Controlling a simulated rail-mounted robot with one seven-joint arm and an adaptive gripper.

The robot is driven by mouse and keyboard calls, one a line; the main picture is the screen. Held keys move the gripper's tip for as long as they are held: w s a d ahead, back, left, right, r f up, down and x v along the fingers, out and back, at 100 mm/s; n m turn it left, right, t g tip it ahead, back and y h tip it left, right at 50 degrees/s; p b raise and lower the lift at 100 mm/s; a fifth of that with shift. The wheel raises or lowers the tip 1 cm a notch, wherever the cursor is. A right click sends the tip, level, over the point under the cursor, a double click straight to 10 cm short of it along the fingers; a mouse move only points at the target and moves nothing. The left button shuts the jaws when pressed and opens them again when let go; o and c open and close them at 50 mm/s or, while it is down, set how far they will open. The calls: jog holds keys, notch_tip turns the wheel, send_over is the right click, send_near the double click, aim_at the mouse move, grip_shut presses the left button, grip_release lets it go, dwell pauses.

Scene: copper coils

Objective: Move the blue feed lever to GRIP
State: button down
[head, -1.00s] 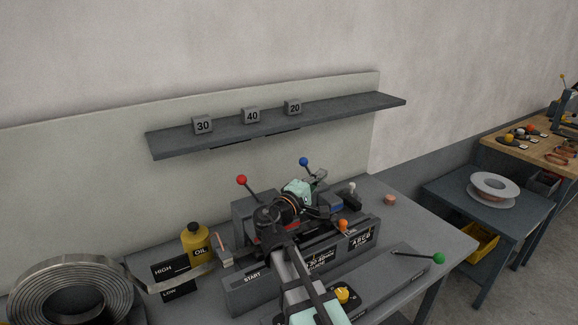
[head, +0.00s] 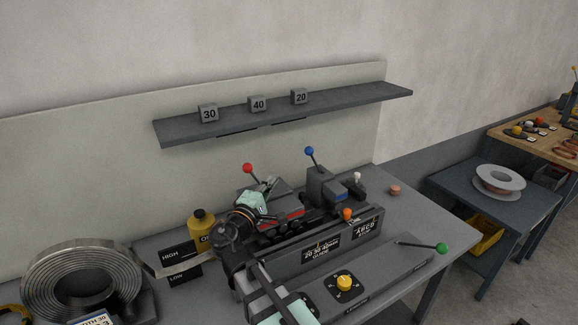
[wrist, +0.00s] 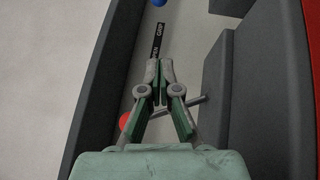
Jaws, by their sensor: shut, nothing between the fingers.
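The blue feed lever (head: 314,161) rises from the right dark block of the bench machine, its rod leaning up and left to a blue ball. In the wrist view only part of its blue ball (wrist: 159,2) shows at the top edge. A black label (wrist: 157,40) reading GRIP lies below that ball; its other word is hard to read. My gripper (head: 270,184) is shut and empty, left of the blue lever and apart from it. In the wrist view the closed fingertips (wrist: 160,68) are just below the label.
A red-balled lever (head: 247,168) stands close to my gripper; its ball (wrist: 125,121) and rod show beside and behind the fingers. An orange knob (head: 347,214), yellow knob (head: 344,282) and green-balled lever (head: 441,248) are nearby. An oil bottle (head: 201,232) stands left.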

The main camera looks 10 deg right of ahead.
jog(key=p+x, duration=0.3)
jog(key=x, duration=0.7)
jog(key=shift+a+r+p, duration=0.1)
jog(key=shift+r+p, duration=0.05)
jog(key=shift+p, duration=0.25)
jog(key=shift+w+d+r+p, duration=0.15)
jog(key=shift+d+p, duration=0.3)
jog(key=shift+d, duration=0.55)
jog(key=shift+w+d+r+p, duration=0.1)
jog(key=shift+d+p, duration=0.35)
jog(key=shift+d, duration=0.55)
jog(key=shift+a+r, duration=0.1)
jog(key=shift+r, duration=0.05)
